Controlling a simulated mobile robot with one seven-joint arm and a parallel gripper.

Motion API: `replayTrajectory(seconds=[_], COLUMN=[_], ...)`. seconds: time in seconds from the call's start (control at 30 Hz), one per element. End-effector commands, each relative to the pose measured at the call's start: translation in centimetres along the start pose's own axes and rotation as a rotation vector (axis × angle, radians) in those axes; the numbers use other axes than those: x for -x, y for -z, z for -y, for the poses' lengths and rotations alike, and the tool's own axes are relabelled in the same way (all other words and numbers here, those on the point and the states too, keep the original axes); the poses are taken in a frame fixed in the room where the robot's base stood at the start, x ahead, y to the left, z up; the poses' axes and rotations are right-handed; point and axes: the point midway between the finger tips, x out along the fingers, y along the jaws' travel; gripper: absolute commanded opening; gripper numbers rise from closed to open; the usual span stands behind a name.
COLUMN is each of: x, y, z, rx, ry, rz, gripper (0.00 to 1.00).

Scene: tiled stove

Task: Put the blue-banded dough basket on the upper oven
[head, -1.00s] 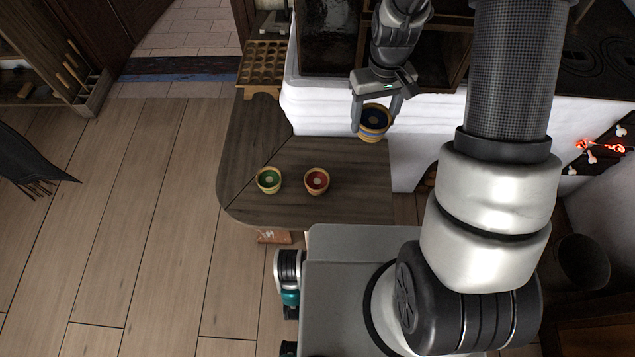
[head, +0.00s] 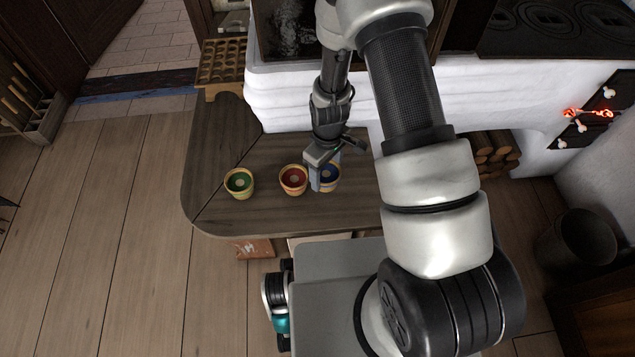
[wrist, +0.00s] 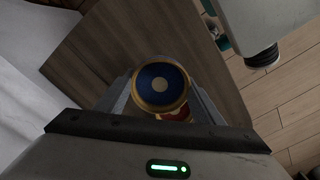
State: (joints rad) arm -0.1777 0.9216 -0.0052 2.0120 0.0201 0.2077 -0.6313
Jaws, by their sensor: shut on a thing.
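The blue-banded dough basket (head: 331,173) is a small tan round basket with a blue inside. My gripper (head: 326,180) is shut on it, one finger on each side, low over the wooden bench (head: 270,215). I cannot tell whether its base touches the bench. In the wrist view the blue basket (wrist: 160,85) sits between the fingers, its blue inside and pale centre dot facing the camera. The white stove (head: 290,105) stands behind the bench. I cannot tell which part is the upper oven.
A red basket (head: 293,179) stands close to the left of the blue one, and a green basket (head: 239,183) further left. A wooden tray with round hollows (head: 222,60) is at the back left. Embers glow (head: 588,113) at the right. The bench's left front is clear.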

Motion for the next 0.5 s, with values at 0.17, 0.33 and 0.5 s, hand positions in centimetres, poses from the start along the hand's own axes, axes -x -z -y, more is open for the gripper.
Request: replayTrajectory(seconds=[0.17, 0.33, 0.5], x=[-1.9, -3.8, -5.6], y=[0.0, 0.0, 0.0], z=[0.0, 0.0, 0.0], rx=[0.0, -0.001, -0.001], ry=[0.0, 0.0, -0.001], rz=[0.0, 0.001, 0.0], gripper=[0.31, 0.31, 0.31])
